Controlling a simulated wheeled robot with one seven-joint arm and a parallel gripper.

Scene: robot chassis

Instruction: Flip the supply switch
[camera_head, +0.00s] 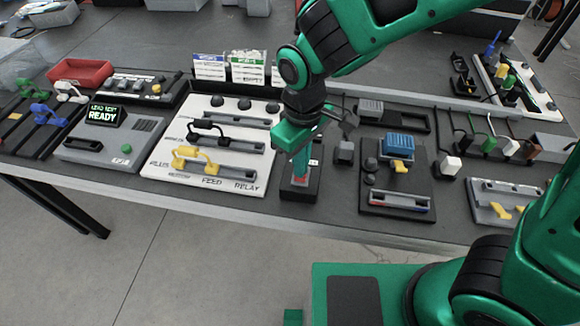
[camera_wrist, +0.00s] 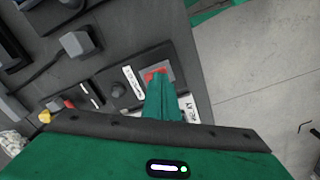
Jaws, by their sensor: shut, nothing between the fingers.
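The switch is a red rocker (camera_head: 300,181) in a small black-framed box (camera_head: 299,193) near the table's front edge, at the middle of the head view. In the wrist view the red rocker (camera_wrist: 152,74) sits on a grey plate, with a white label (camera_wrist: 133,82) beside it. My gripper (camera_head: 301,174) points down over the box, its green fingers together and empty. In the wrist view my fingertips (camera_wrist: 158,80) are at the red rocker and cover part of it. I cannot tell whether they touch it, or which way it is tipped.
A white board with cables and labels (camera_head: 215,145) lies left of the switch. A dark panel with a blue block (camera_head: 398,143) and yellow lever lies to the right. A grey unit reading READY (camera_head: 105,140) is farther left. Floor is open in front of the table.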

